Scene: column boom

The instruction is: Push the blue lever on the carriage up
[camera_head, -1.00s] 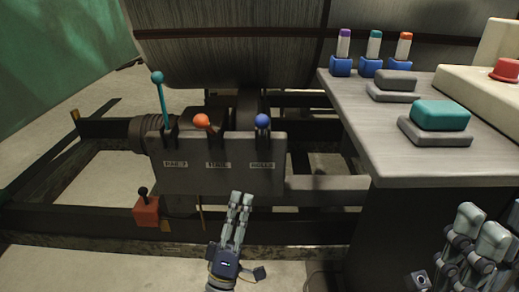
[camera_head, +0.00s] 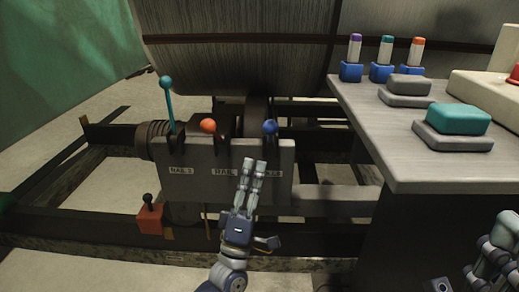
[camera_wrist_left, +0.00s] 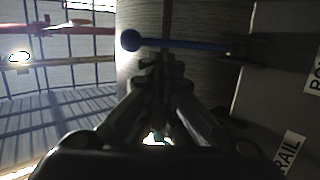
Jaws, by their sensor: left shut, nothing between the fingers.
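The blue lever (camera_head: 270,127) with a round knob stands at the right end of a grey panel (camera_head: 205,188) on the carriage. In the left wrist view the blue lever (camera_wrist_left: 131,40) lies across the picture, beyond the fingertips. My left gripper (camera_head: 255,162) is shut and empty, in front of the panel and below the blue knob, with a gap between them. It partly hides the label under the lever. In the left wrist view its fingers (camera_wrist_left: 160,75) are together. My right gripper (camera_head: 500,260) is partly cut off at the lower right; its jaw state is unclear.
A teal lever (camera_head: 167,84) stands upright and an orange lever (camera_head: 208,126) sits beside the blue one. A red box with a black knob (camera_head: 150,218) is below left. A grey table (camera_head: 400,150) with buttons and small coloured sticks stands at right.

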